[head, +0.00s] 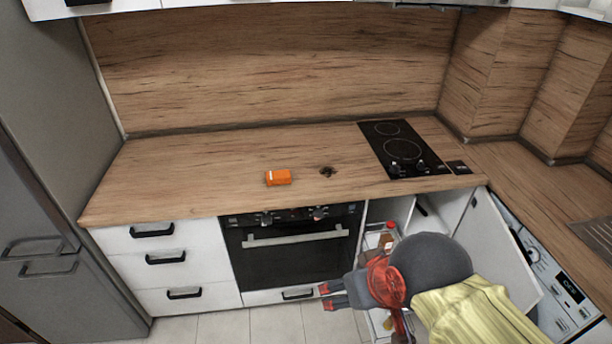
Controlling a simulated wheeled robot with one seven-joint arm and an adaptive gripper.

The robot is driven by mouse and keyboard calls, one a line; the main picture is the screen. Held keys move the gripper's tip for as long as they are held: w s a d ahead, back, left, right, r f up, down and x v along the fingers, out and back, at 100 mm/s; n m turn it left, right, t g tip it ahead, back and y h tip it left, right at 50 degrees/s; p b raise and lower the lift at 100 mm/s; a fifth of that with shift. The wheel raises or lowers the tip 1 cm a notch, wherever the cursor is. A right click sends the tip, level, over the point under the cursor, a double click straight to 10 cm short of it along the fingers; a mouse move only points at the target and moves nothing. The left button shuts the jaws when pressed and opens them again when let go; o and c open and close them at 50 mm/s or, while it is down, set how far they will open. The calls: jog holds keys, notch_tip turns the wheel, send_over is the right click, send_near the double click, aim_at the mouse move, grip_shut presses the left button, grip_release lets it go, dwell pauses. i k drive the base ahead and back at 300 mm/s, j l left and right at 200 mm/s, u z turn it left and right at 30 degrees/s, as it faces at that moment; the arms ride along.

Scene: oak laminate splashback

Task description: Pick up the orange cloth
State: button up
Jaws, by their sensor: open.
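The orange cloth (278,177) lies on the wooden countertop, left of the middle, as a small compact block shape with a pale mark at its left end. My gripper (327,295) is low at the bottom centre, in front of the oven and lower cabinets. Its two red-tipped fingers point left and are apart, with nothing between them. It is well below and to the right of the cloth, not touching it.
A small dark object (327,171) lies right of the cloth. A black two-ring hob (404,149) is further right. An open cabinet door (497,250) stands beside my arm. The countertop (190,170) left of the cloth is clear.

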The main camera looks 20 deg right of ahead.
aim_at(283, 177)
jog(key=i+j+z, duration=0.1)
jog(key=i, duration=0.4)
jog(key=i+j+z, duration=0.1)
jog(key=i+j, duration=0.15)
jog(key=i, duration=0.25)
jog(key=i+j+z, duration=0.1)
jog(key=i+j, duration=0.15)
jog(key=i, duration=0.25)
